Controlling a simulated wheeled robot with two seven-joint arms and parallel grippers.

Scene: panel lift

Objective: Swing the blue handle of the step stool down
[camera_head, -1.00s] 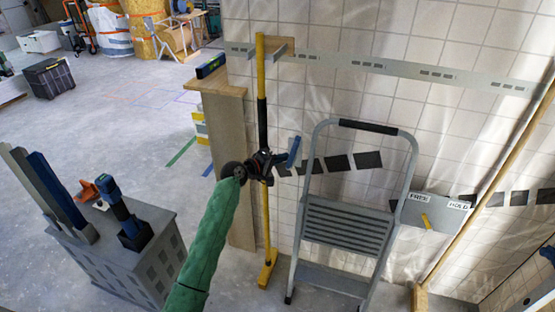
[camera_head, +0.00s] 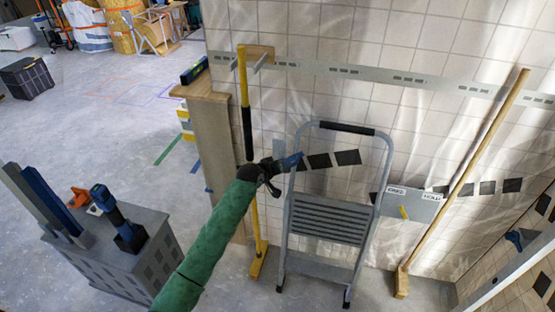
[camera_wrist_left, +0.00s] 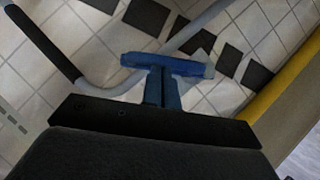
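The grey step stool (camera_head: 330,220) stands against the tiled wall, with a black grip (camera_head: 347,128) on its top bar. My left gripper (camera_head: 277,166) is at the upper part of its left rail. A blue bar, which I take for the blue handle (camera_head: 291,161), shows at the gripper's tip beside that rail. In the left wrist view the blue handle (camera_wrist_left: 145,61) lies across the ends of the close-set fingers, which look shut on it. How the handle joins the stool is hidden. My right gripper is not in view.
A yellow pole (camera_head: 245,90) stands close to the left of the stool. A wooden pole (camera_head: 490,140) leans on the wall at the right. A grey box (camera_head: 120,250) with blue tools stands at the lower left. The floor (camera_head: 110,140) further left is open.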

